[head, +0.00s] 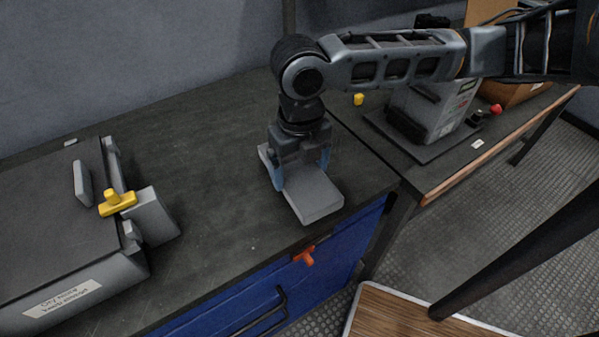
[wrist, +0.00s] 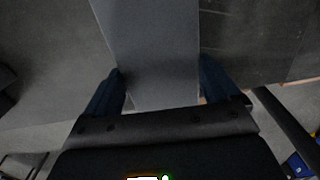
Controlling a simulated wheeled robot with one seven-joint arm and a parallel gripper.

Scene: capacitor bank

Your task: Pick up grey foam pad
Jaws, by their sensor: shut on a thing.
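The grey foam pad (head: 312,197) is a flat, light grey slab on the dark bench top, near the front edge. My gripper (head: 299,180) comes down over it from above, with its blue fingers on either side of the pad. In the wrist view the pad (wrist: 155,50) runs between the two fingers of my gripper (wrist: 160,88), which are shut on its sides. The middle of the pad is partly hidden by the gripper in the head view. I cannot tell whether the pad is clear of the bench.
A grey unit with a yellow latch (head: 117,203) stands on the left of the bench. An orange handle (head: 304,256) sits on the blue drawer front (head: 270,297). A grey instrument (head: 433,108) stands on the right bench, with a yellow piece (head: 358,99) nearby. Bench around the pad is clear.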

